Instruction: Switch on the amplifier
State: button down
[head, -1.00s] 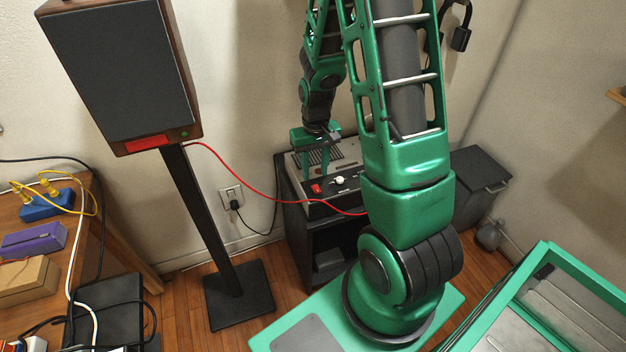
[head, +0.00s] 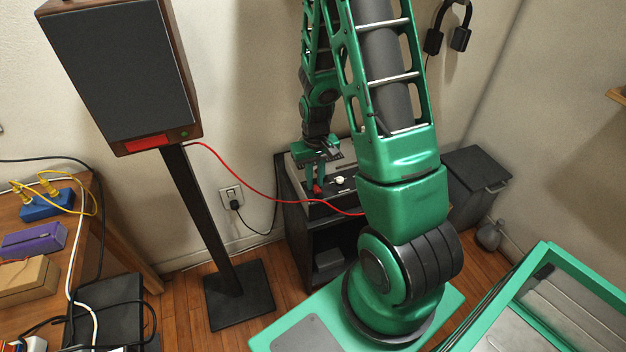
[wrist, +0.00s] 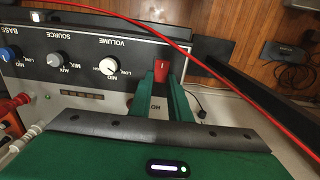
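The amplifier (head: 345,191) stands on a black cabinet by the wall, its top partly hidden by my arm. In the wrist view its front panel (wrist: 85,48) appears upside down, with knobs labelled VOLUME, SOURCE and BASS. The red switch (wrist: 161,71) is beside the volume knob; in the head view the switch (head: 317,190) shows at my fingertips. My gripper (wrist: 162,80) has its two green fingers apart, one on each side of the switch. I cannot tell whether they touch it, or which way the switch is set.
A red cable (head: 262,188) runs from the speaker (head: 120,70) to the amplifier and crosses the wrist view close to the switch. The speaker's stand (head: 238,295) is on the floor at left. A black bin (head: 480,180) stands right of the cabinet.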

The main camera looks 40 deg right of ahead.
aim_at(319, 196)
jog(key=shift+s+a+r+t+h, duration=0.1)
jog(key=shift+s+t+h, duration=0.15)
jog(key=shift+t, duration=0.45)
jog(key=shift+s+a+t+h, duration=0.1)
jog(key=shift+s+t+h, duration=0.1)
jog(key=shift+t, duration=0.5)
jog(key=c, duration=1.6)
grip_release()
jog(key=shift+c, duration=0.2)
jog(key=v, duration=1)
jog(key=shift+r, duration=0.35)
jog(key=shift+s+d, duration=0.1)
